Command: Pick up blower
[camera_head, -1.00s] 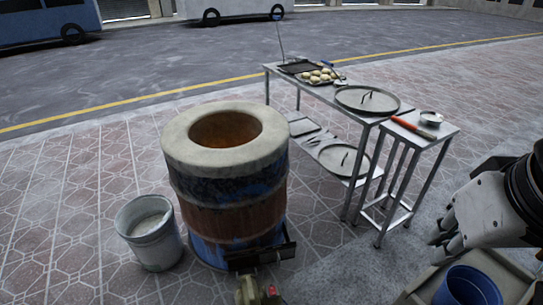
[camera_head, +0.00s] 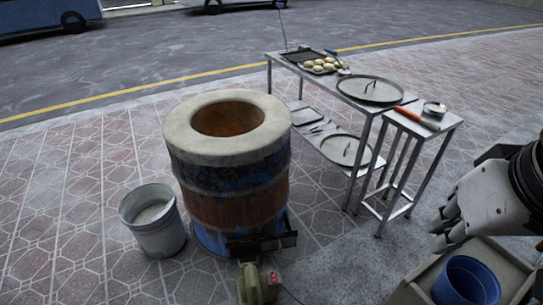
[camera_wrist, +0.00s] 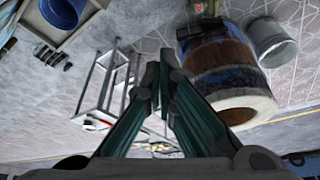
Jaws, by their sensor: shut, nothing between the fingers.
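The blower is likely the olive-green machine (camera_head: 256,284) with a red part, on the ground in front of the barrel oven (camera_head: 275,158). The bottom edge of the head view cuts it off. In the wrist view, a small pale-green part at the top edge beside the oven (camera_wrist: 218,57) may be the blower (camera_wrist: 199,6). My gripper (camera_wrist: 163,68) is shut and empty, with its fingertips together in the wrist view. My arm's end is at the right of the head view, well to the right of the blower and apart from it.
A metal bucket (camera_head: 153,222) stands left of the oven. A metal table (camera_head: 312,80) with a tray of dough balls and a lid stands behind right, beside a small stand (camera_head: 420,133). A blue container (camera_head: 466,281) is at lower right. Open paving lies between.

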